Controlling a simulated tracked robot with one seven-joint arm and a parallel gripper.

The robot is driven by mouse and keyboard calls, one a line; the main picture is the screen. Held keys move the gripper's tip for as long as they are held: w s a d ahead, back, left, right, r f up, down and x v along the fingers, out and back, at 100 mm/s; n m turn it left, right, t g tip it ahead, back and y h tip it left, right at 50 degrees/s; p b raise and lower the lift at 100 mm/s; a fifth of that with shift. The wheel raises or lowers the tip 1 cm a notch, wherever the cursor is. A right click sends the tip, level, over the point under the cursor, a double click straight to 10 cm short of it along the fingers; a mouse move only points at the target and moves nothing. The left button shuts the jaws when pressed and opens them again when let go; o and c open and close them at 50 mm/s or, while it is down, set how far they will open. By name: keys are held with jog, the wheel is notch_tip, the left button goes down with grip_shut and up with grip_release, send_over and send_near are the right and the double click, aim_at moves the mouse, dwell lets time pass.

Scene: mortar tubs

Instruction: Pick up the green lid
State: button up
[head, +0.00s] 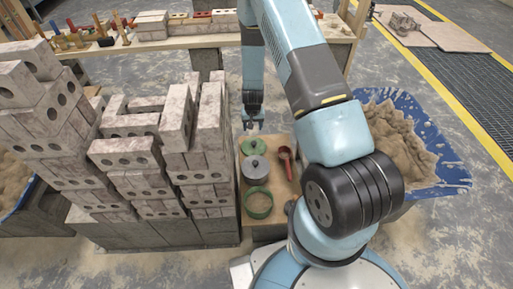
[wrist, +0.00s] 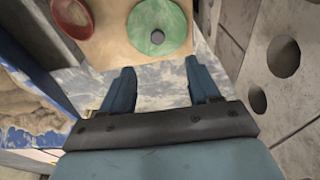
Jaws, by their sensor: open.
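The green lid (head: 253,146) is a flat round disc with a dark knob. It lies on a wooden board (head: 280,205) beside the stacked bricks. In the wrist view the green lid (wrist: 157,30) is whole or nearly so at the top, beyond my fingertips. My gripper (head: 252,124) hangs over the far end of the board, just behind the lid. In the wrist view my gripper (wrist: 160,78) has its two blue fingers apart, with nothing between them but the speckled floor below.
A grey lidded pot (head: 255,169), a green ring-shaped tub (head: 258,203) and a red scoop-like item (head: 286,162) share the board. Bricks (head: 197,130) rise close on the left. A sand heap (head: 395,135) on a blue sheet lies right. A workbench (head: 200,42) stands behind.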

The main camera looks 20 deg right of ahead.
jog(key=f, duration=0.2)
send_over(254, 143)
jog(key=s, duration=0.1)
jog(key=f, duration=0.7)
jog(key=shift+s+a+f, duration=0.1)
jog(key=shift+a, duration=0.3)
jog(key=shift+w+d+f, duration=0.1)
jog(key=shift+w+f, duration=0.1)
jog(key=shift+f, duration=0.65)
jog(key=shift+w+d+f, duration=0.15)
jog(key=shift+w+f, duration=0.1)
jog(key=shift+f, duration=0.6)
jog(key=shift+w+d+f, duration=0.1)
jog(key=shift+w+f, duration=0.1)
jog(key=shift+f, duration=0.65)
grip_shut()
jog(key=shift+r, duration=0.1)
